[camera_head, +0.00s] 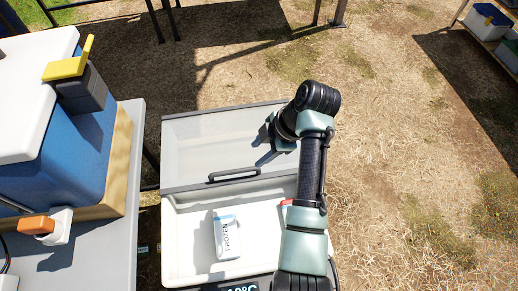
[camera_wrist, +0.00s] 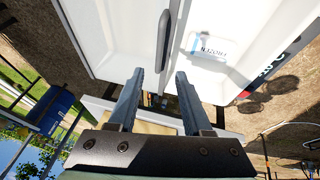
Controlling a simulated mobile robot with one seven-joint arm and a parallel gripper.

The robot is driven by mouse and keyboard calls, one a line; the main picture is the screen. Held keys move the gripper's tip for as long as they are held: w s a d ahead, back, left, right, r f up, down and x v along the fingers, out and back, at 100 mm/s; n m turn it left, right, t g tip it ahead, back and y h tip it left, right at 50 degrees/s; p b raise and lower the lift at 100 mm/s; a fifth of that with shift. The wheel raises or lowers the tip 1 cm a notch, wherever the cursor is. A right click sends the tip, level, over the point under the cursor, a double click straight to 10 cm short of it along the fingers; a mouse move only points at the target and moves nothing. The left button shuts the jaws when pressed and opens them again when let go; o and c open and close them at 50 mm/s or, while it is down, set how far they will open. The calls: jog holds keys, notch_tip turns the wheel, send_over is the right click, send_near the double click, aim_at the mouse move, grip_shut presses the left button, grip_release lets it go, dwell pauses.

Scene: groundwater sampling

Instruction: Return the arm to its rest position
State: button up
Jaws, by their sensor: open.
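My arm (camera_head: 308,190) reaches up and away over the right side of an open white freezer box (camera_head: 180,240), and its end bends to the left. My gripper (camera_wrist: 160,80) is open and empty in the wrist view, its two fingers apart with nothing between them. In the head view the gripper is mostly hidden behind the wrist. A white pack marked FROZEN (camera_head: 227,237) lies inside the box, apart from the gripper. It also shows in the wrist view (camera_wrist: 207,47).
To the left, a table (camera_head: 100,240) carries a blue cooler (camera_head: 65,150) with a white lid and a yellow latch (camera_head: 70,62). An orange-and-white device (camera_head: 50,227) sits there. Open dry ground lies right.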

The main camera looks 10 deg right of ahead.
jog(key=w+r+m+t+h, duration=0.1)
jog(key=w+r+m+t, duration=0.3)
jog(key=r, duration=0.4)
jog(key=w+r+m+t+h, duration=0.1)
jog(key=w+r+t+h, duration=0.15)
jog(key=w+r, duration=0.45)
jog(key=s+a+r+m+t, duration=0.1)
jog(key=a+r+m+t, duration=0.2)
jog(key=r, duration=0.7)
jog(key=r+m+t, duration=0.2)
jog(key=r+t, duration=0.3)
jog(key=r, duration=0.5)
jog(key=s+a+r+m+t+h, duration=0.15)
jog(key=s+r+m+t, duration=0.3)
jog(key=s+r, duration=0.65)
jog(key=s+a+r+m+t, duration=0.35)
jog(key=s+r+t, duration=0.4)
jog(key=r, duration=0.65)
notch_tip(320, 180, up, 13)
jog(key=s+d+g+p, duration=0.1)
jog(key=p, duration=1.1)
jog(key=shift+s+p, duration=0.2)
jog(key=shift+p, duration=0.15)
jog(key=shift+f+g, duration=0.2)
jog(key=shift+g, duration=0.05)
